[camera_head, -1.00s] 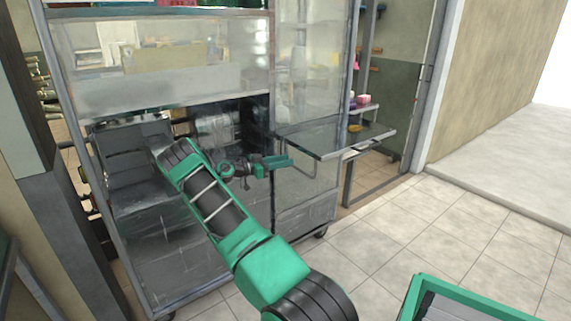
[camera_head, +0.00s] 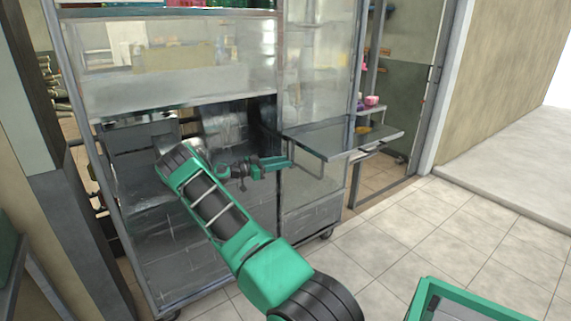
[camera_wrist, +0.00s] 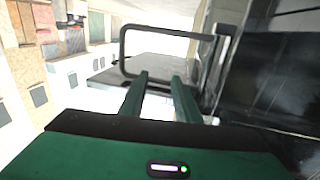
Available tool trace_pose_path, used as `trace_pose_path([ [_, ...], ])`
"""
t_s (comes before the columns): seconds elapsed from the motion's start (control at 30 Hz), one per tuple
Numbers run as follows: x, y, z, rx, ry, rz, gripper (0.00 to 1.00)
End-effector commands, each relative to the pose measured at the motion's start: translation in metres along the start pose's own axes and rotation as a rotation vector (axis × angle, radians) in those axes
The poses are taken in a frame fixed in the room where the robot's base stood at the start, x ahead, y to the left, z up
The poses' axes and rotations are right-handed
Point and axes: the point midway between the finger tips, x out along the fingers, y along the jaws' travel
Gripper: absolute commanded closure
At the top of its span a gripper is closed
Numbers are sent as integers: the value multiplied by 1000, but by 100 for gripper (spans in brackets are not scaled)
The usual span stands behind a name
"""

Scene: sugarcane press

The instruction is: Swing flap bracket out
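The flap (camera_head: 352,137) is a grey shelf sticking out level from the right side of the press cabinet. Its bracket (camera_head: 319,168) is a thin bent metal rod hanging below it beside the cabinet panel. In the wrist view the bracket (camera_wrist: 165,31) is a grey loop just beyond my fingertips, with the flap (camera_wrist: 108,76) behind them. My gripper (camera_head: 288,162) points right, close to the bracket and below the flap's near edge. In the wrist view my gripper (camera_wrist: 160,76) has its two green fingers apart with nothing seen between them. Whether a finger touches the bracket I cannot tell.
The glass-and-metal press cabinet (camera_head: 165,92) stands behind my arm. Pink items (camera_head: 371,100) sit behind the flap. A green-framed object (camera_head: 478,300) is at the lower right. Tiled floor (camera_head: 400,240) right of the cabinet is clear.

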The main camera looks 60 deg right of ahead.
Motion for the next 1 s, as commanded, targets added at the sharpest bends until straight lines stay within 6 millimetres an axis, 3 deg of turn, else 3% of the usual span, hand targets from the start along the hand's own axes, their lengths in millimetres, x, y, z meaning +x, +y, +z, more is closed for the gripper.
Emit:
trace_pose_path([
  [0.2, -43, -2, 1, 0, 1, -3, 71],
  [0.4, -68, -2, 1, -1, 1, -2, 71],
  [1.0, -76, -1, 1, -1, 0, -1, 71],
])
